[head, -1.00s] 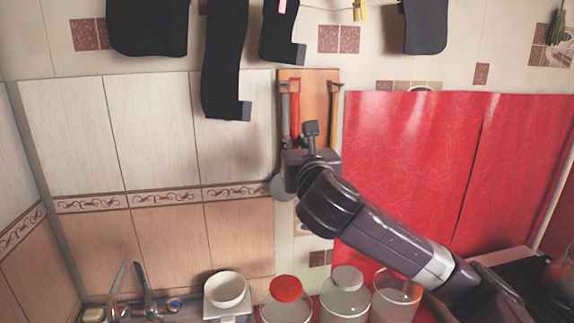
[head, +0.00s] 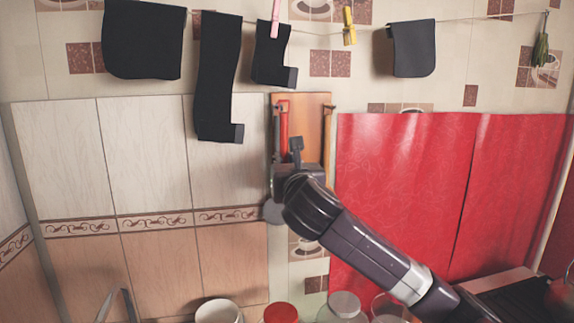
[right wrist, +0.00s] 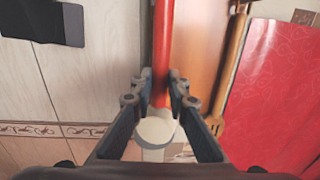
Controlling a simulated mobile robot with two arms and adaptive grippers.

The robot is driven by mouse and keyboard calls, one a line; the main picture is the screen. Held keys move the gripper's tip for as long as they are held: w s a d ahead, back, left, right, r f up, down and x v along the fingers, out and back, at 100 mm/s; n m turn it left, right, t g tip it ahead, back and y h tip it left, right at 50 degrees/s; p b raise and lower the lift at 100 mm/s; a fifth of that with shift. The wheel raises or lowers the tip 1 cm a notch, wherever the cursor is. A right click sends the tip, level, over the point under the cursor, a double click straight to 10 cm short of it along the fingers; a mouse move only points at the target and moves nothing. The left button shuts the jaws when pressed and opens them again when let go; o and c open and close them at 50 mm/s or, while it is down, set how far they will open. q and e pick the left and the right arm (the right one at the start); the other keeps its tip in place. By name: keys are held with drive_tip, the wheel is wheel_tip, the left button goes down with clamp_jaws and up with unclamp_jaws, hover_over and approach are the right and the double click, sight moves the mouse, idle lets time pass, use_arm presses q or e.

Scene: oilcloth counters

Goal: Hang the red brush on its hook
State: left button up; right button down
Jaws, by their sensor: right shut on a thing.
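The red brush (head: 283,127) stands upright in front of the wooden board (head: 311,104) on the wall. Its red handle also shows in the right wrist view (right wrist: 162,45), running down between the fingers, with a pale round shape below. The top of the handle is near the upper left of the board. I cannot tell whether it is on a hook; the hook is too small to make out. My right gripper (right wrist: 166,90) is shut on the handle; in the head view its arm hides the brush's lower part. My left gripper is not in view.
A wooden-handled tool (head: 329,125) hangs close on the right, and a grey tool (head: 273,211) on the left. A red oilcloth (head: 405,180) covers the wall at right. Dark cloths (head: 218,75) hang above. Jars (head: 282,313) stand below.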

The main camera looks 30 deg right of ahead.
drive_tip(key=shift+b+x, duration=0.35)
drive_tip(key=shift+x, duration=0.4)
drive_tip(key=shift+w+d+f+b, duration=0.1)
drive_tip(key=shift+w+b, duration=0.2)
drive_tip(key=shift+w, duration=0.1)
drive_tip(key=shift+w+p, duration=0.2)
drive_tip(key=shift+p, duration=0.1)
drive_tip(key=shift+w+d+f+p, duration=0.1)
drive_tip(key=shift+w+f+p, duration=0.05)
drive_tip(key=shift+w+p, duration=0.2)
drive_tip(key=shift+f, duration=0.2)
